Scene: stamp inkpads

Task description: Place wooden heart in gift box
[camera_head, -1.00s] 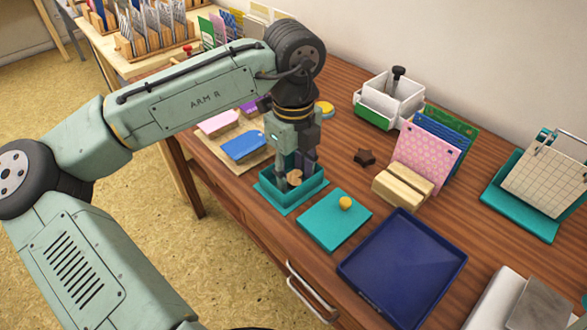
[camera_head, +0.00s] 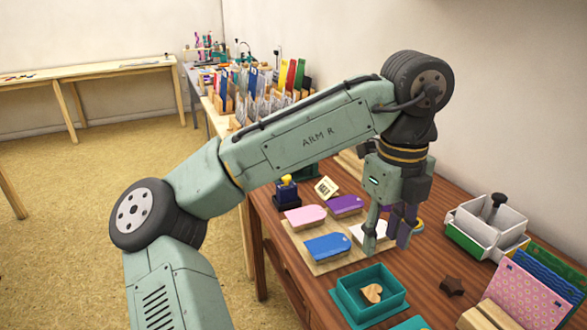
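The wooden heart (camera_head: 372,292) lies inside the teal gift box (camera_head: 349,306), an open square box on the wooden table. It seems to rest on the box floor, near the middle. My gripper (camera_head: 387,241) points down above and behind the box, clear of it. Its fingers are apart with nothing between them. The teal lid (camera_head: 412,324) shows only as a sliver at the bottom edge.
Pink (camera_head: 305,216), purple (camera_head: 345,204) and blue (camera_head: 327,246) inkpads sit on a board behind the box. A dark wooden star (camera_head: 452,286) lies to the right. White bins (camera_head: 487,222) and a pink dotted card (camera_head: 532,290) stand further right.

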